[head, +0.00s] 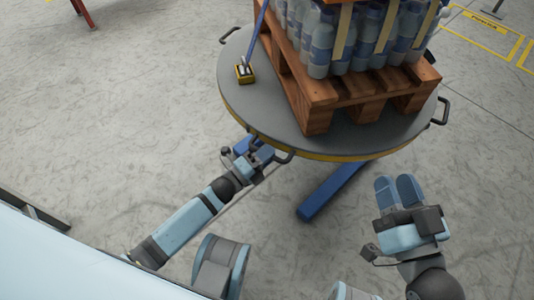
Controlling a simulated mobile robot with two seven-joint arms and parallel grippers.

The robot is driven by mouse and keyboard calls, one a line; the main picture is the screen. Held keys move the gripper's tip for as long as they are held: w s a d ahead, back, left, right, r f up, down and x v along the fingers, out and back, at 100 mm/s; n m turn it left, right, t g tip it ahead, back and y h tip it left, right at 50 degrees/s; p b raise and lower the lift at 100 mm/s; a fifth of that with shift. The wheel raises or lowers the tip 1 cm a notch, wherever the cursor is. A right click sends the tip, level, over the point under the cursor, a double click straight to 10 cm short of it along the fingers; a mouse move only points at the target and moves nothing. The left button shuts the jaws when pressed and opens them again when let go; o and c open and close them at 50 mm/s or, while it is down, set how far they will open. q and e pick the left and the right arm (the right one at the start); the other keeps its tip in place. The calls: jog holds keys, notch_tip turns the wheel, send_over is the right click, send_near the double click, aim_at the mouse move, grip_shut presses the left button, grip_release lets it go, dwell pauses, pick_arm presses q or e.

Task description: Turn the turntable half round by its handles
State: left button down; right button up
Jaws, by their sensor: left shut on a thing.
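The round grey turntable (250,104) with a yellow-edged rim stands ahead and bears a loaded wooden pallet. Dark handles stick out from its rim: a front one (285,157), a right one (441,111) and a far left one (229,34). My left gripper (259,150) is at the front rim, shut on the front handle, partly hiding it. My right gripper (399,190) is apart from the turntable, in front of and below its right side, holding nothing that I can see. Its two blue fingers lie side by side, with a narrow gap at most.
The wooden pallet (316,115) carries several wrapped bottles (345,45). A blue base leg (332,190) reaches out below. Grey floor (110,120) is clear at left.

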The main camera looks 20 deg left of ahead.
pick_arm(q)
jog(key=c, duration=1.1)
grip_release()
jog(key=p+v, duration=0.2)
jog(key=v, duration=1.1)
jog(key=shift+s+a+p, duration=0.25)
jog(key=shift+s+p, duration=0.05)
pick_arm(e)
jog(key=shift+s+d+r+h, duration=0.15)
jog(key=shift+d+r+h, duration=0.2)
jog(key=shift+r, duration=0.2)
pick_arm(q)
jog(key=shift+f, duration=0.15)
